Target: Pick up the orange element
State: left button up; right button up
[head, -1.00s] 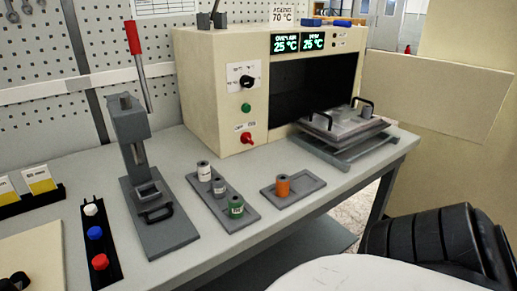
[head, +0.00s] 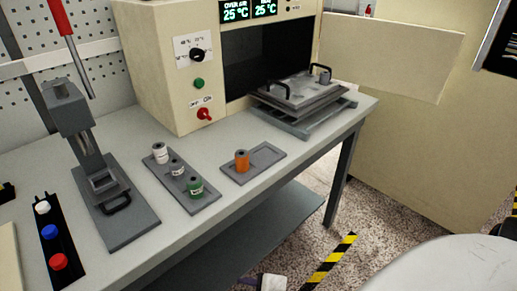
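The orange element (head: 242,161) is a small upright cylinder with a dark hole in its top. It stands on the left part of a small grey tray (head: 268,164) on the workbench. Neither of my grippers shows in the head view, so nothing is seen touching the orange element.
A longer grey tray (head: 207,205) beside it holds white (head: 160,153), grey (head: 177,167) and green (head: 195,187) elements. A lever press (head: 110,195) stands left. An oven (head: 175,75) stands behind, with a handled plate (head: 298,90) before its opening. The bench (head: 225,213) front is clear.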

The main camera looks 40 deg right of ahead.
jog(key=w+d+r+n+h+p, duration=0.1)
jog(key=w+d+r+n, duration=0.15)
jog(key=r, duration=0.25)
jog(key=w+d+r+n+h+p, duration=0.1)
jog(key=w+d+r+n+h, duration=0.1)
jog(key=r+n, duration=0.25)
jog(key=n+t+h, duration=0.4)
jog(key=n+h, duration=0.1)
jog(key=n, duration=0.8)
send_near(243, 162)
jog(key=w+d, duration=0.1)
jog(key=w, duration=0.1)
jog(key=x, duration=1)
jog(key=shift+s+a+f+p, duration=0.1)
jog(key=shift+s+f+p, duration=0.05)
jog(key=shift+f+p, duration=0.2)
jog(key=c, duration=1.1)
